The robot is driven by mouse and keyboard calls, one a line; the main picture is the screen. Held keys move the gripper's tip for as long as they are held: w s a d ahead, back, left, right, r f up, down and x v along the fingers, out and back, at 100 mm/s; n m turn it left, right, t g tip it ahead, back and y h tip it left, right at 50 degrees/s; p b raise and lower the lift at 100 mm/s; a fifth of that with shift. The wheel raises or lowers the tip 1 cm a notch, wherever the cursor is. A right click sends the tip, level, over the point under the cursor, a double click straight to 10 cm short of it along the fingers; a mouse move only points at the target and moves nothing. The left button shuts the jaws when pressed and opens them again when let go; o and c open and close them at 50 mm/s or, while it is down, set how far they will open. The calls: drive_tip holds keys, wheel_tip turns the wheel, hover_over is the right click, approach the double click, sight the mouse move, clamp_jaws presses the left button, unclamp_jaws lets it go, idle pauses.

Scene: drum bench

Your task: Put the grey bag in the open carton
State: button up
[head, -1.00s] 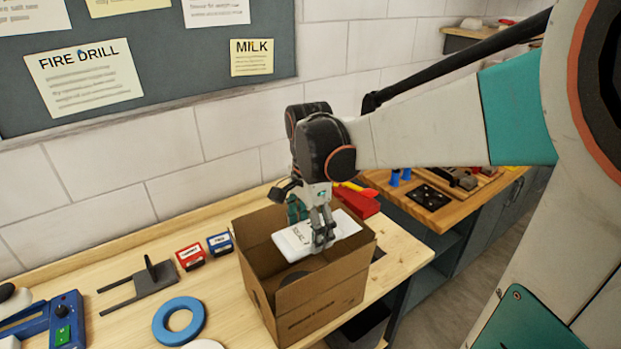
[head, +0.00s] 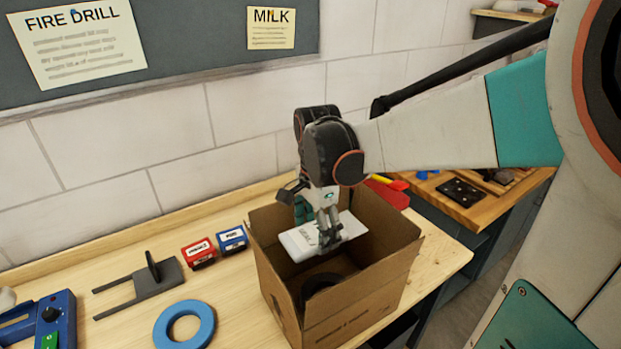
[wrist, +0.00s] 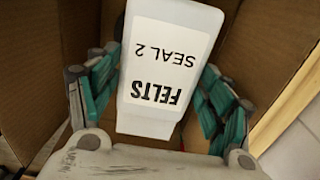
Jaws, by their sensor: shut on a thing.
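The pale grey bag (head: 300,243) is a flat packet with a white label; in the wrist view the bag (wrist: 150,122) reads "FELTS SEAL 2" upside down. My gripper (head: 329,238) is shut on it, with fingers on both sides. The open carton (head: 345,310) is a brown cardboard box standing on the bench, its top open. My gripper points down and holds the bag within the carton's opening, above its floor. The bag's underside is hidden.
A dark round thing (head: 318,285) lies inside the carton, partly hidden. Left of the carton are a blue ring (head: 162,327), a red box (head: 199,254), a blue box (head: 232,239) and a dark forked bracket (head: 150,280). The wall stands close behind.

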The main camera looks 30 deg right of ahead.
wheel_tip(320, 180, down, 19)
drive_tip(key=b, duration=0.5)
drive_tip(key=shift+r+b, duration=0.2)
drive_tip(key=shift+b, duration=0.2)
drive_tip(key=shift+f, duration=0.1)
drive_tip(key=shift+f+b, duration=0.3)
drive_tip(key=o, duration=1.1)
drive_tip(key=shift+r, duration=0.1)
wheel_tip(320, 180, up, 13)
drive_tip(key=p, duration=0.4)
drive_tip(key=shift+f+p, duration=0.2)
drive_tip(key=shift+p, duration=0.15)
